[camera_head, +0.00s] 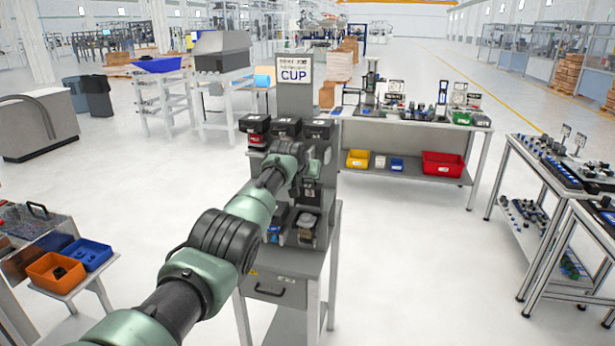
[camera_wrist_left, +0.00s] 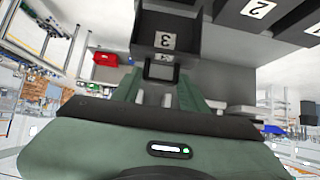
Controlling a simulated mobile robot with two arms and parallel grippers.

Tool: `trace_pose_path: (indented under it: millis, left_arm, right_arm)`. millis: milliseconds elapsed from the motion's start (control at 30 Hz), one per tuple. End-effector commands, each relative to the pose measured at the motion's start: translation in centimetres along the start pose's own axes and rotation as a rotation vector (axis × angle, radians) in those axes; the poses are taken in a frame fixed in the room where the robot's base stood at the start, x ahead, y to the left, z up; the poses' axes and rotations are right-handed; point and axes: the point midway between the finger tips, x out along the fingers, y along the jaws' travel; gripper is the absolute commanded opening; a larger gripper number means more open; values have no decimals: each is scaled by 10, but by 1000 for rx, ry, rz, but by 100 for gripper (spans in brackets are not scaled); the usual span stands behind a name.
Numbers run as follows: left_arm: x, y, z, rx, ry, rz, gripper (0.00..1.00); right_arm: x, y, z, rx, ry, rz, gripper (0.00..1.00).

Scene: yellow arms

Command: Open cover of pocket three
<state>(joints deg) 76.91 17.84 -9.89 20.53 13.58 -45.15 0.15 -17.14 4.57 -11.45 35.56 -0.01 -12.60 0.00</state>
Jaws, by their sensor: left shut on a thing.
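The grey station (camera_head: 277,262) with the CUP sign stands in front of me. Pocket three (camera_wrist_left: 165,41), a dark box labelled 3, shows upside down in the left wrist view. A dark tab (camera_wrist_left: 160,72) with a small label is just below the 3. My left gripper (camera_wrist_left: 160,88) has its fingers on either side of this tab and is shut on it. In the head view my left gripper (camera_head: 306,162) is at the station's right side, and my arm hides much of the pockets. I cannot tell whether the cover is lifted. My right gripper is not in view.
Pocket two (camera_wrist_left: 252,10) is beside pocket three. Black boxes (camera_head: 287,127) line the station's top, and open lower bins (camera_head: 305,228) hold parts. A workbench (camera_head: 410,125) stands behind to the right. Floor (camera_head: 420,250) to the right is clear.

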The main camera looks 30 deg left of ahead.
Motion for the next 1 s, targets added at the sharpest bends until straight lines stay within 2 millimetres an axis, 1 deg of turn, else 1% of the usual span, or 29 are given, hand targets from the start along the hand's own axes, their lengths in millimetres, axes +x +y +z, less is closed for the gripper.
trace_pose_path:
  millis: [33,233,267,300,733,867,1000]
  left_arm:
    - [-4,2,-9,-2,20,4,0]
    - [-4,2,-10,-2,21,4,0]
    - [-4,2,-10,-2,22,5,46]
    - [-4,2,-10,-2,22,5,57]
    - [-2,0,-4,-1,10,1,57]
    - [-6,0,-4,-1,11,2,57]
    - [-15,1,-4,-1,12,3,57]
  right_arm:
    - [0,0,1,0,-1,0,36]
    - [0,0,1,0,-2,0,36]
    - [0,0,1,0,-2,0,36]
    - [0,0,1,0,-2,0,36]
    - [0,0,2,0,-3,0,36]
    - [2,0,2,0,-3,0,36]
    - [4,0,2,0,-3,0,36]
